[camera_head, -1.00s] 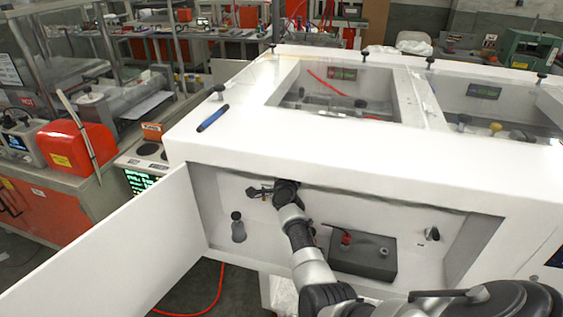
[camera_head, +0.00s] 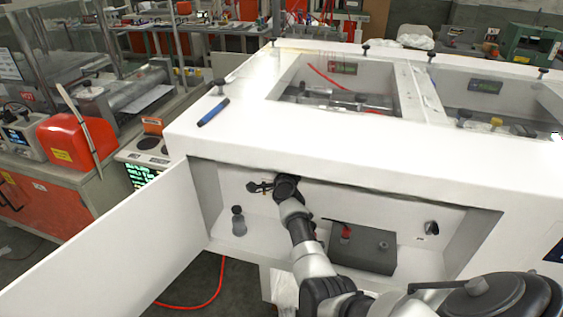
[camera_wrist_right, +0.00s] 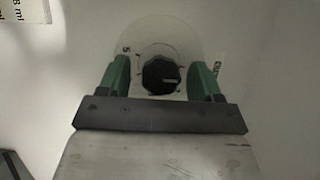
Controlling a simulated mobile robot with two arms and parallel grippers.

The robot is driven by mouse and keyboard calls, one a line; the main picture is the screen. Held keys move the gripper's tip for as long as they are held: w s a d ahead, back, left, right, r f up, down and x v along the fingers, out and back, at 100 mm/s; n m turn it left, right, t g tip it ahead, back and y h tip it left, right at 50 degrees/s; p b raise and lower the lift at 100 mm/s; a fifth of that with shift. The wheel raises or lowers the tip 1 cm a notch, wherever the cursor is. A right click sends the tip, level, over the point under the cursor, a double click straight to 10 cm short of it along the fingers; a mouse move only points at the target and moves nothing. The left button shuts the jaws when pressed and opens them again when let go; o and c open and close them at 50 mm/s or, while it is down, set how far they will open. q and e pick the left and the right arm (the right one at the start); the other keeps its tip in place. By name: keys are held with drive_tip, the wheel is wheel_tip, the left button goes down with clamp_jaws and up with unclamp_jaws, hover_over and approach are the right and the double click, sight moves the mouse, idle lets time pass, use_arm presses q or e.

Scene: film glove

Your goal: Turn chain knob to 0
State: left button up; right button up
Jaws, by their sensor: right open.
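A black round knob (camera_wrist_right: 160,75) with a white pointer line toward the right sits on a pale round dial plate (camera_wrist_right: 178,30) in the right wrist view. A "5" shows at the dial's left edge. My right gripper (camera_wrist_right: 163,80) has its green fingers open on both sides of the knob, with a gap visible to each. In the head view my right gripper (camera_head: 262,187) is inside the open front compartment of the white cabinet, at its back wall. The knob between the fingers cannot be made out there. My left gripper is not in view.
Another dark knob (camera_head: 432,228) is on the compartment's back wall at the right. A dark grey box (camera_head: 363,255) with a red part and a small bottle (camera_head: 238,222) stand on the compartment floor. The open white door (camera_head: 120,250) swings out at the left.

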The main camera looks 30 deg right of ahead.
drive_tip(key=p+v, duration=0.5)
drive_tip(key=v, duration=0.5)
drive_tip(key=shift+s+a+p, duration=0.15)
drive_tip(key=shift+s+p, duration=0.15)
drive_tip(key=shift+p, duration=0.05)
drive_tip(key=s+a+f+n+g+y+b, duration=0.1)
drive_tip(key=s+a+f+n+g+y, duration=0.25)
drive_tip(key=f, duration=0.65)
drive_tip(key=s+a+f+n+g+y+b, duration=0.1)
drive_tip(key=s+a+f+n+y, duration=0.1)
drive_tip(key=s+a+f+n, duration=0.65)
drive_tip(key=s+f+n+g+y+b, duration=0.2)
drive_tip(key=s+f, duration=0.2)
drive_tip(key=f, duration=0.9)
drive_tip(key=s+f+n+g, duration=0.2)
drive_tip(key=s+f+n, duration=0.2)
drive_tip(key=s, duration=0.8)
drive_tip(key=s+a+f+n+g+b, duration=0.1)
drive_tip(key=s+f+n+g, duration=0.2)
drive_tip(key=s+f, duration=0.4)
drive_tip(key=s+a+f+n+g+b, duration=0.1)
drive_tip(key=s+f+n+g, duration=0.2)
drive_tip(key=s, duration=1.3)
wheel_tip(320, 180, down, 3)
drive_tip(key=shift+s+a+r+n+y, duration=0.1)
drive_tip(key=shift+s+a+n+y, duration=0.2)
drive_tip(key=shift+n, duration=0.6)
